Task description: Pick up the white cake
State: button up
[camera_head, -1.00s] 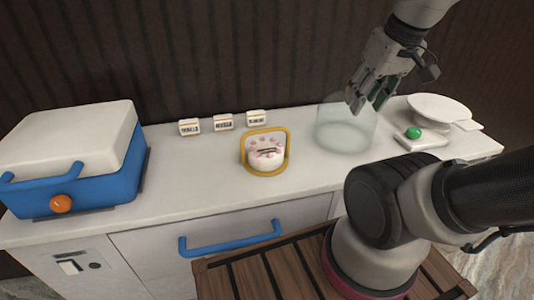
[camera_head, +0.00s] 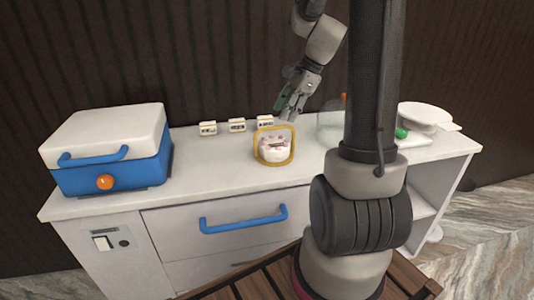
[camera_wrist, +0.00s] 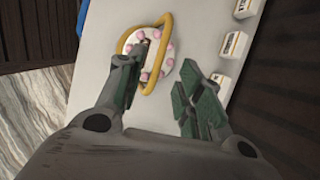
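The white cake (camera_head: 276,152) with pink dots on top sits on the white counter, with a yellow ring-shaped handle (camera_head: 259,146) around it. In the wrist view the cake (camera_wrist: 155,62) shows inside the yellow loop (camera_wrist: 127,34), partly covered by one finger. My gripper (camera_head: 287,112) is above the counter, behind and slightly right of the cake in the head view. In the wrist view its fingers (camera_wrist: 158,80) are spread apart with nothing between them. It appears apart from the cake.
A blue and white box (camera_head: 110,150) stands at the left. Small label blocks (camera_head: 237,126) line the back. A glass container (camera_head: 329,126), partly hidden by my arm, and a scale with a white plate (camera_head: 424,116) stand right. Bare counter lies left of the cake.

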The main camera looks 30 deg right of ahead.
aim_at(276, 128)
jog(key=x, duration=0.7)
jog(key=shift+w+a+f, duration=0.1)
jog(key=shift+a+f, duration=0.05)
jog(key=shift+f, duration=0.2)
grip_shut()
